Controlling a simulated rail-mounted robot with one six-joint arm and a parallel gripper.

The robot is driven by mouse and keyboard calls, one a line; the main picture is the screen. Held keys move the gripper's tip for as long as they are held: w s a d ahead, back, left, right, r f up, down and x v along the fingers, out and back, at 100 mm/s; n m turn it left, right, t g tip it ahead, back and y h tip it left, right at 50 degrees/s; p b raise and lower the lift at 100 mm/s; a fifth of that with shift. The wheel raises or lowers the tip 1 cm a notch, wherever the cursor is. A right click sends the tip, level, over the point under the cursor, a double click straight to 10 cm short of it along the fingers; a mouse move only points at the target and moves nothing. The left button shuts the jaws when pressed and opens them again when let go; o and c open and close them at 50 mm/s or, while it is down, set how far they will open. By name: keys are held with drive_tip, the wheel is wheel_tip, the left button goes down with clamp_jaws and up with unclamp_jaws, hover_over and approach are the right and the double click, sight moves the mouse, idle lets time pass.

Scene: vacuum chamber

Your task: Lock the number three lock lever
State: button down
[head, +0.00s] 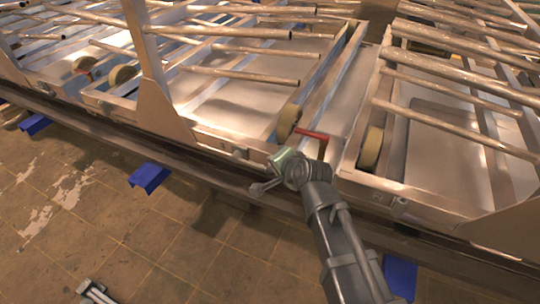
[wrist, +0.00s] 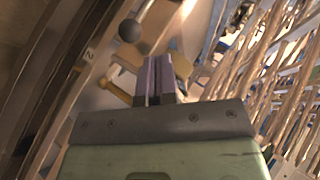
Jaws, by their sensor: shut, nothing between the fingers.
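My gripper (wrist: 155,68) is shut and empty in the wrist view, its two purple fingers side by side. Just beyond and left of the fingertips is a dark ball knob (wrist: 130,30) on a pale stalk. A gold rod with a ball end (wrist: 112,88) lies left of the fingers, partly hidden by them. I cannot tell whether the fingers touch either. A plate with a "2" (wrist: 89,54) is farther left; I see no "3". In the head view my green gripper body (head: 285,160) is at the frame's front rail, beside a red bar (head: 311,134). Its fingertips are unclear there.
Metal frames with long rods (head: 450,90) fill the back and right. Tan wheels (head: 288,122) sit inside the frames. A dark rail (head: 110,132) runs along the front, with blue brackets (head: 149,178) below it. The tiled floor (head: 130,230) at front left is mostly clear.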

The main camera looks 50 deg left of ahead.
drive_tip(key=v, duration=0.1)
drive_tip(key=p+v, duration=0.1)
drive_tip(key=v, duration=0.3)
drive_tip(key=shift+w+d+f, duration=0.1)
drive_tip(key=shift+d+f, duration=0.2)
drive_tip(key=shift+d, duration=0.15)
